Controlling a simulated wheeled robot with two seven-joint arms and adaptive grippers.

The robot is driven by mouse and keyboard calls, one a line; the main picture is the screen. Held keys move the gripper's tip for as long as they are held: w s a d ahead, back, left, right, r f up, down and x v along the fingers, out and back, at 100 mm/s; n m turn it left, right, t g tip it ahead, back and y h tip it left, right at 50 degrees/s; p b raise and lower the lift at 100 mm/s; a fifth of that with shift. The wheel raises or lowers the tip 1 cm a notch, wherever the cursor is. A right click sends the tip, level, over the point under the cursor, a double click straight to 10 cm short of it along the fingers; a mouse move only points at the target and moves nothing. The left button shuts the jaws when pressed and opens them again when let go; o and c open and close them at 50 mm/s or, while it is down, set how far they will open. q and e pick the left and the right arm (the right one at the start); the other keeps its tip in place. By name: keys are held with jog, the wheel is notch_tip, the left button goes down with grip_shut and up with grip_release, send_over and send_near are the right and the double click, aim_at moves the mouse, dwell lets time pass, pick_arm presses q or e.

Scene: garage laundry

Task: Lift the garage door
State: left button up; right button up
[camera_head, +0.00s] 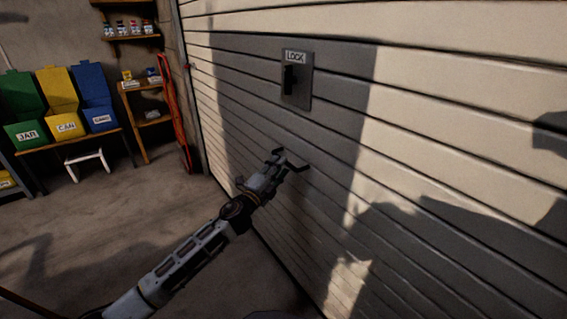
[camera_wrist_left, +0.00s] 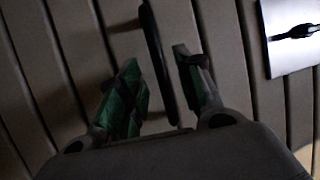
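The garage door (camera_head: 440,100) is a wall of pale horizontal slats, and it is down over the part I see. My left gripper (camera_head: 289,161) is close to the door, below the lock plate. In the left wrist view the two green-padded fingers (camera_wrist_left: 158,62) are apart, with a dark bar handle (camera_wrist_left: 154,40) running between them. I see gaps on both sides of the bar. In the head view I cannot clearly separate the handle from the fingers. The lock plate (camera_head: 302,97) has a dark knob and a LOCK label. My right gripper is not in view.
Green, yellow and blue bins (camera_head: 98,103) stand on a bench at the left. Shelves (camera_head: 146,118) and a red-orange item (camera_head: 173,110) are near the door's left edge. The concrete floor between is clear.

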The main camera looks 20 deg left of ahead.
pick_arm(q)
jog(key=shift+x, duration=1.85)
grip_shut()
